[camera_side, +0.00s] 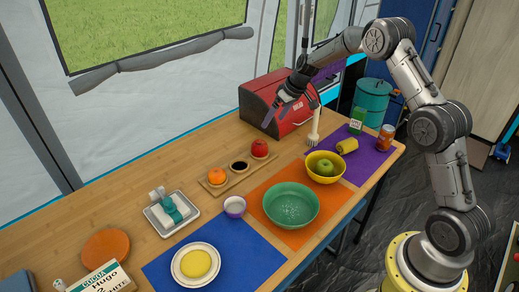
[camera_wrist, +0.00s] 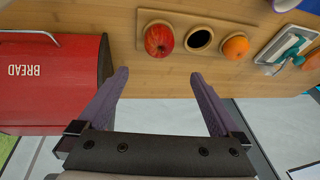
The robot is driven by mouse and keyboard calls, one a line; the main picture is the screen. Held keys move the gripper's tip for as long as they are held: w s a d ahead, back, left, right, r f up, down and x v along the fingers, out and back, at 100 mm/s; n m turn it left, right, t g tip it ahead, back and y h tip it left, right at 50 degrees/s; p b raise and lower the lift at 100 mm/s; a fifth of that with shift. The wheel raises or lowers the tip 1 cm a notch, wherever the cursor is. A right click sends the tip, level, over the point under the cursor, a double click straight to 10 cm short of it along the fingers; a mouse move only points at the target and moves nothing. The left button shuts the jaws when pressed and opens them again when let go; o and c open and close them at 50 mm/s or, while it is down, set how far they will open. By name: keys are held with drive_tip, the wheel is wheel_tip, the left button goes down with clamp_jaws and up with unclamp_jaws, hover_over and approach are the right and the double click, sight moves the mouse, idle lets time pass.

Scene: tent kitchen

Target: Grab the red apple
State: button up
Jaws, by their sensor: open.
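The red apple (camera_side: 259,148) sits in the right end of a wooden tray (camera_side: 237,180) on the table. In the wrist view the apple (camera_wrist: 159,39) is at top centre, in the tray's left hollow, beyond the fingertips. My gripper (camera_side: 277,115) is in the air in front of the red bread box, above and behind the apple in the side view. In the wrist view my gripper (camera_wrist: 158,72) is open, its two purple fingers spread with nothing between them. The apple is apart from both fingers.
The red bread box (camera_wrist: 50,80) is close to the left finger. A green bowl (camera_side: 291,222) and a yellow bowl (camera_side: 338,175) with a green apple stand nearby. A white brush (camera_side: 314,130) stands near the bread box.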

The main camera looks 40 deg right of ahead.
hover_over(262, 143)
drive_tip(key=s+d, duration=0.1)
drive_tip(key=s, duration=0.1)
wheel_tip(262, 143, down, 8)
drive_tip(key=shift+d+r, duration=0.1)
drive_tip(key=shift+r, duration=0.15)
drive_tip(key=shift+a+x, duration=0.2)
drive_tip(key=shift+x, duration=2.95)
drive_tip(key=shift+s, duration=0.15)
drive_tip(key=c, duration=1.2)
drive_tip(key=shift+c, duration=0.6)
